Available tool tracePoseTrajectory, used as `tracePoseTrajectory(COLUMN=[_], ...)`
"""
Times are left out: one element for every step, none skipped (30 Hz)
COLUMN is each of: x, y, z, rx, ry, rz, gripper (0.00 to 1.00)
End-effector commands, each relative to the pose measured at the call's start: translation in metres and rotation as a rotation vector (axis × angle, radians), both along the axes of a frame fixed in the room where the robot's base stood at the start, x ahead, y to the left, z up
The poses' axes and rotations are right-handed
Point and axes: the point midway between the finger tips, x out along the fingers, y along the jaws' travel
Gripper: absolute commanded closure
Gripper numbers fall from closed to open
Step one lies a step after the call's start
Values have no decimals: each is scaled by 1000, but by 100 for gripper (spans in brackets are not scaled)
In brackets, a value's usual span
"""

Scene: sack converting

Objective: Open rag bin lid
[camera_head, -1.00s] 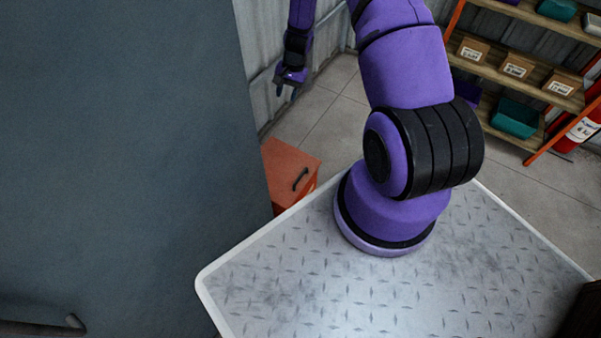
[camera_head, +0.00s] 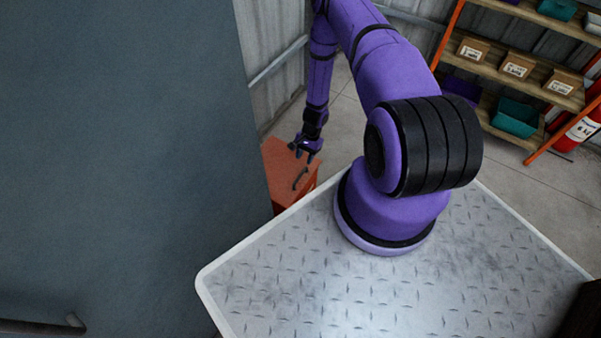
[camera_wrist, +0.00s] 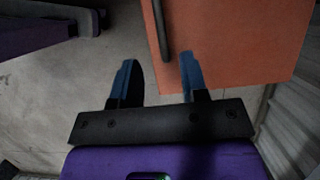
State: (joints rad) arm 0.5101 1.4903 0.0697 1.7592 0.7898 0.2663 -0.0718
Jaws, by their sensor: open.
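The rag bin (camera_head: 280,165) is an orange-red box on the floor, left of centre in the head view, partly hidden by the grey panel and my platform. Its lid looks shut and carries a dark bar handle (camera_head: 300,179). My gripper (camera_head: 306,156) is over the far part of the lid, close to the handle. In the wrist view my gripper (camera_wrist: 157,75) is open and empty, its two blue fingers apart. The orange lid (camera_wrist: 235,40) fills the upper right there, and the handle (camera_wrist: 160,30) lies ahead of the gap between the fingers. I cannot tell any contact.
A large grey panel (camera_head: 120,150) stands at the left, close beside the bin. A shelf rack (camera_head: 520,65) with boxes and teal bins stands at the back right, with a red extinguisher (camera_head: 585,130) beside it. A corrugated wall (camera_head: 275,60) runs behind the bin.

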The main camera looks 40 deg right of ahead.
Motion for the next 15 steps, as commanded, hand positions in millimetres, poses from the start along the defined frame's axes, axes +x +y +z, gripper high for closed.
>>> tracePoseTrajectory(x=[-2,-3,-3,-4,-5,-6,-6,-7,-8,-8,-8,-9,-9,-10,-10], y=[4,6,8,11,13,15,17,19,21,23,24,25,26,27,28], z=[-9,-14,-20,-26,-30,-37,-41,-45,-51,-55,-58,-62,-65,-68,-71], rx=[2,2,1,1,1,2,2,2,2,2,1,1,1,1,0], ry=[2,2,2,2,2,2,2,1,1,1,0,0,0,0,0], rz=[-1,-1,-1,-1,-1,0,0,0,0,0,0,0,0,0,0], gripper=[60,60,60,60,60,60,60,60,60,60,60,60,60,60,60])
